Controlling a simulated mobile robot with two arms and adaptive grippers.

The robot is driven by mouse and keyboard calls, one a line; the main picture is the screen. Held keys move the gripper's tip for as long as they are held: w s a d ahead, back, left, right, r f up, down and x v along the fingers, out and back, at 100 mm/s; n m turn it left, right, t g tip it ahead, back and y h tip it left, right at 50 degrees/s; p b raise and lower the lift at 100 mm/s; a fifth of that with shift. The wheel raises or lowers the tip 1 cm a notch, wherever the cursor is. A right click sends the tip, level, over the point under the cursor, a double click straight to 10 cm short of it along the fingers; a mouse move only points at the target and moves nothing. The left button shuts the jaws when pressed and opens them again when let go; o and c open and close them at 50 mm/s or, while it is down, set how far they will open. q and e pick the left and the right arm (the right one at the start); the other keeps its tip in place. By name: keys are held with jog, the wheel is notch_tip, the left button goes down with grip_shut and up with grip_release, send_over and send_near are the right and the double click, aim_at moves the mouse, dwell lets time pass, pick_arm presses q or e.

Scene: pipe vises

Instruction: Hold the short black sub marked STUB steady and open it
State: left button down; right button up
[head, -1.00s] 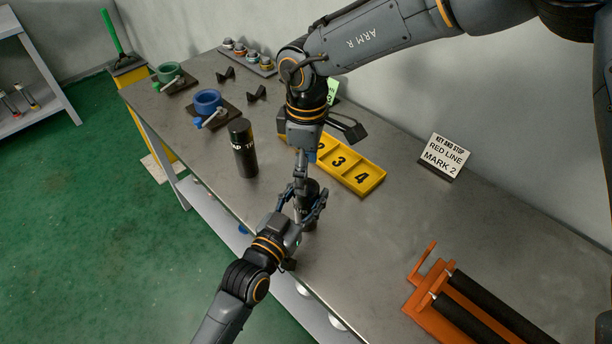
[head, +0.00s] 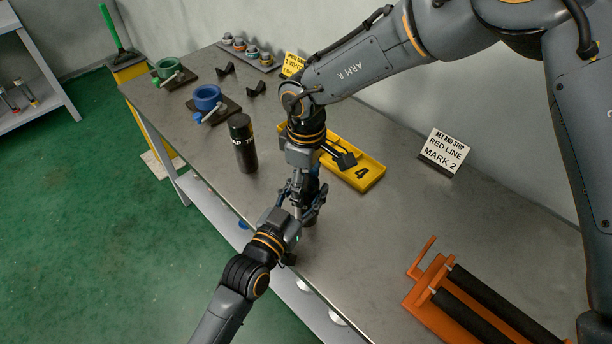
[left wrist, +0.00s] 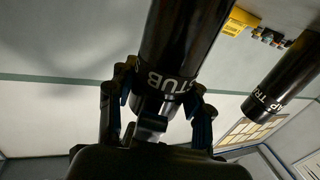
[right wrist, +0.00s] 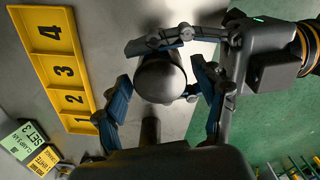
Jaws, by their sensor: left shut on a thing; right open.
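The short black sub marked STUB (left wrist: 185,40) stands upright near the table's front edge; it also shows in the head view (head: 312,192). My left gripper (left wrist: 162,95) is shut on it from the front side, with a finger on either side below the lettering. My right gripper (right wrist: 166,92) is open and points down over the sub. In the right wrist view the sub's round dark top (right wrist: 160,80) lies between the right fingers, with a gap visible. In the head view the two grippers partly hide the sub.
A taller black cylinder (head: 243,145) with white lettering stands to the left. A yellow numbered tray (head: 362,172) lies behind the grippers. Blue (head: 208,98) and green (head: 166,69) vises are at the far left, an orange roller stand (head: 440,295) at right. A sign (head: 445,150) stands at the back.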

jog(key=c, duration=1.2)
jog(key=n, duration=0.3)
jog(key=shift+n, duration=0.3)
jog(key=o, duration=1.3)
jog(key=shift+c, duration=0.2)
